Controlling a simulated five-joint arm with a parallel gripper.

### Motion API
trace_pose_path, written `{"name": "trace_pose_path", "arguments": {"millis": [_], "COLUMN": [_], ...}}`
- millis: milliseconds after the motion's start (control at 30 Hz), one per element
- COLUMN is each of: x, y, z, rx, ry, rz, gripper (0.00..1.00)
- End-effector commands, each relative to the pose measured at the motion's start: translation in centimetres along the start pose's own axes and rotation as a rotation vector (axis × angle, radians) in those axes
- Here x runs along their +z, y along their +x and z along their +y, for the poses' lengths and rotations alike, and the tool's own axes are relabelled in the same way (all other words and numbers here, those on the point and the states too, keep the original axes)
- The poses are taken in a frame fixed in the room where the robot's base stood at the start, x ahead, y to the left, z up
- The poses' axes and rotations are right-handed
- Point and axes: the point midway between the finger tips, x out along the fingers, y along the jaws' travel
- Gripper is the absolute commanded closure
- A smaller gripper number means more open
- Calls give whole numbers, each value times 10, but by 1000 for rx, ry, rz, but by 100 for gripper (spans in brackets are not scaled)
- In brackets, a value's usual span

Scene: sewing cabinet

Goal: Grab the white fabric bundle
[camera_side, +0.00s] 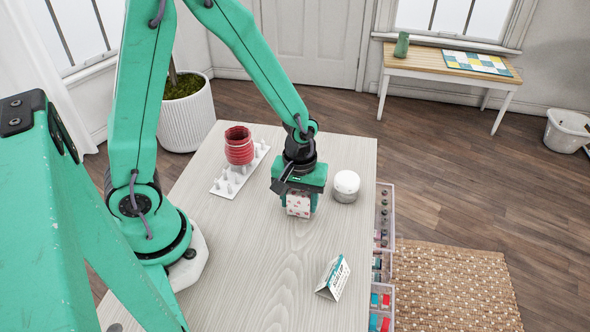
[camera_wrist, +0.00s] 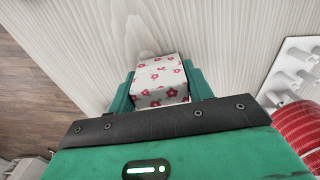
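The white fabric bundle (camera_side: 299,204) is a small block with a red flower print. In the side view it sits below my gripper (camera_side: 299,200) over the middle of the table. In the wrist view the bundle (camera_wrist: 160,78) lies between the two green fingers of my gripper (camera_wrist: 160,90). The fingers press close against its left and right sides, with no clear gap. Its near end is hidden by the gripper body. I cannot tell whether it touches the table.
A white round jar (camera_side: 346,186) stands just right of my gripper. A red spool (camera_side: 239,146) stands on a white pegged rack (camera_side: 229,183) at left. A folded card (camera_side: 333,278) stands nearer the front. Clear bins (camera_side: 384,217) line the table's right edge. The front table surface is mostly free.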

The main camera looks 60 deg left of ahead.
Motion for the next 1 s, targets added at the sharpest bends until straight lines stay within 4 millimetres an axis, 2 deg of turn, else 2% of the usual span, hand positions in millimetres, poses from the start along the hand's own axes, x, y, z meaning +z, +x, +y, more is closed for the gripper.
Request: {"name": "trace_pose_path", "arguments": {"millis": [467, 667, 900, 1000], "x": [0, -1, -1, 14], "y": [-5, -17, -42, -50], "z": [0, 1, 1, 3], "rx": [2, 3, 4, 3], "ry": [0, 0, 0, 5], "rz": [2, 3, 3, 2], "gripper": [71, 71, 71, 71]}}
